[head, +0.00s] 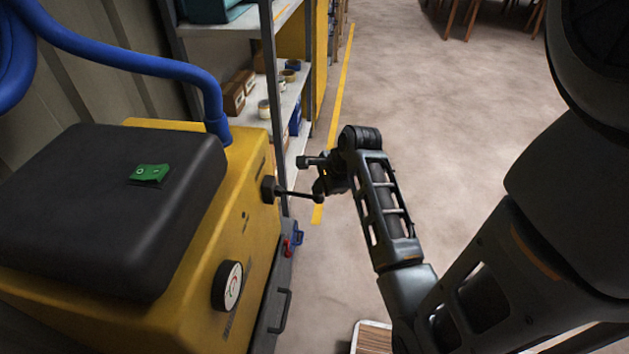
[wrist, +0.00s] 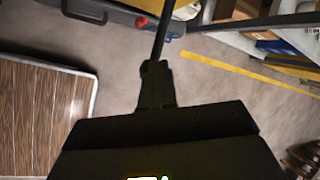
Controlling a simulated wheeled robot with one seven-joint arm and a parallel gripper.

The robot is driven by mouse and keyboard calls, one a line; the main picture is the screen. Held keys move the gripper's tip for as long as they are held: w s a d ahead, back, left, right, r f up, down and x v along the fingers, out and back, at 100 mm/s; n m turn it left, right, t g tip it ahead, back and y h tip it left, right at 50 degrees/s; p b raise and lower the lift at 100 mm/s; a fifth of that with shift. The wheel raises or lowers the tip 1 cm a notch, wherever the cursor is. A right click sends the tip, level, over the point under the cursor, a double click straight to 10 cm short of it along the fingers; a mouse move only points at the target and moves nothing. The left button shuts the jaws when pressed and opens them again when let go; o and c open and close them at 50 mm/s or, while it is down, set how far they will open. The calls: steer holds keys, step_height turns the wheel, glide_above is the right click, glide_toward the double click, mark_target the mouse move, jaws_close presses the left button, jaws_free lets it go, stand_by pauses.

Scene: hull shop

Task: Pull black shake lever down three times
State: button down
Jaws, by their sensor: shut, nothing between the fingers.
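The black shake lever (head: 293,194) is a thin rod that sticks out to the right from a round black hub on the side of a yellow machine (head: 255,215). It lies nearly level, its outer end slightly lower. My gripper (head: 320,188) is at the lever's outer end. In the wrist view my gripper (wrist: 157,70) has its fingers closed together, with the lever (wrist: 163,35) running up from just beyond the fingertips. The fingers overlap the lever's end, so I cannot tell whether they touch it.
A blue hose (head: 120,55) arches behind. Shelves (head: 290,100) stand beyond. A wood-topped board (head: 373,338) lies low in front. Open floor (head: 450,110) is to the right.

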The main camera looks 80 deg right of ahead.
steer(key=shift+s+f, duration=0.1)
steer(key=shift+f, duration=0.1)
steer(key=shift+r, duration=0.15)
stand_by(0.6)
step_height(320, 180, up, 6)
steer(key=w+p, duration=0.2)
steer(key=p, duration=0.5)
steer(key=shift+w+p, duration=0.2)
steer(key=shift+p, duration=0.15)
stand_by(0.4)
step_height(320, 180, up, 5)
steer(key=p, duration=0.1)
glide_above(312, 197)
steer(key=w, duration=0.2)
steer(key=shift+s+a, duration=0.1)
stand_by(2.5)
